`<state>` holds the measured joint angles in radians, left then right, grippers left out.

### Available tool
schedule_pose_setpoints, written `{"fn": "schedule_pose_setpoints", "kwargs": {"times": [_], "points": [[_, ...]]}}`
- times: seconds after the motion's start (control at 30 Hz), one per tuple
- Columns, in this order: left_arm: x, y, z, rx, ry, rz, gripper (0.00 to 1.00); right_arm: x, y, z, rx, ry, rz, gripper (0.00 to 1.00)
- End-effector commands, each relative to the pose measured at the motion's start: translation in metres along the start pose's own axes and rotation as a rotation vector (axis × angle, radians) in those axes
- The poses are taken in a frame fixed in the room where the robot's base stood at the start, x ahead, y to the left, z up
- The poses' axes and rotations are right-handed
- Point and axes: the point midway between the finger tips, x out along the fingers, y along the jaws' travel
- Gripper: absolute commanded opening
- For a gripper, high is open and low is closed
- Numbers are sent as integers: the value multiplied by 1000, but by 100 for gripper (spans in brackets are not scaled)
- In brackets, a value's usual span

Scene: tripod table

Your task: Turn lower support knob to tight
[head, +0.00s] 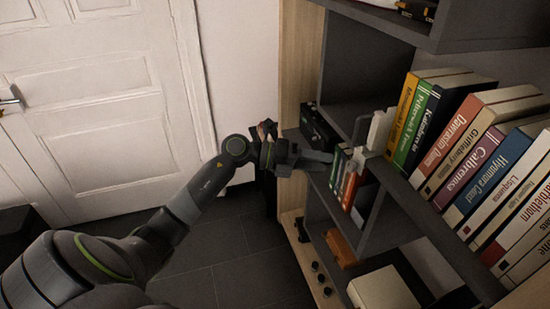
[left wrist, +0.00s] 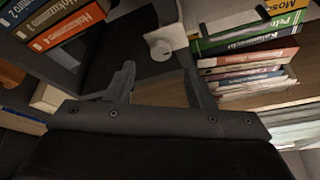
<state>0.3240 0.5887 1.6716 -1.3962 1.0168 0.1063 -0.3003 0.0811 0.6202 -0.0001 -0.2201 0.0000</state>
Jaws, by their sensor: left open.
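My left gripper (head: 322,160) is open at the edge of a dark shelf unit. Its two fingers also show in the left wrist view (left wrist: 160,78), apart, with nothing seen between them. A pale bracket-like piece (left wrist: 168,36) with a small round grey part (left wrist: 160,50) lies just beyond the fingertips, not visibly touched. A pale piece (head: 378,130) stands beside the gripper in the head view; I cannot tell if it is the same one. I cannot make out for sure which part is the lower support knob. My right gripper is not in view.
Large books (head: 470,150) lean along the shelf at right. Small books (head: 345,178) stand in a lower compartment close to the gripper. Small dark round pieces (head: 315,265) sit on a wooden strip below. A white door (head: 100,105) and open dark floor (head: 225,255) lie left.

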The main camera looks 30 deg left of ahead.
Motion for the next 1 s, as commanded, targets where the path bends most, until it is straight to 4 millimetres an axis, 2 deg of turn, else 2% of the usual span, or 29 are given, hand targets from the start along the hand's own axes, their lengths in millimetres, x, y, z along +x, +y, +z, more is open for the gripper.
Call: {"fn": "schedule_pose_setpoints", "kwargs": {"times": [0.03, 0.3, 0.6, 0.8, 1.0], "points": [[-10, 3, -1, 2, 0, 6, 49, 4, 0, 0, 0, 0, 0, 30], [-57, 3, -1, 1, 1, 5, 49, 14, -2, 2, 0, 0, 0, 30], [-100, 3, -1, -1, 1, 5, 49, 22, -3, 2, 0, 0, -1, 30], [-114, 1, -1, -1, 1, 1, 49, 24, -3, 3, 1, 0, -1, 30], [-116, 0, 0, 0, 0, 0, 49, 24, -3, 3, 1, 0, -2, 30]]}}
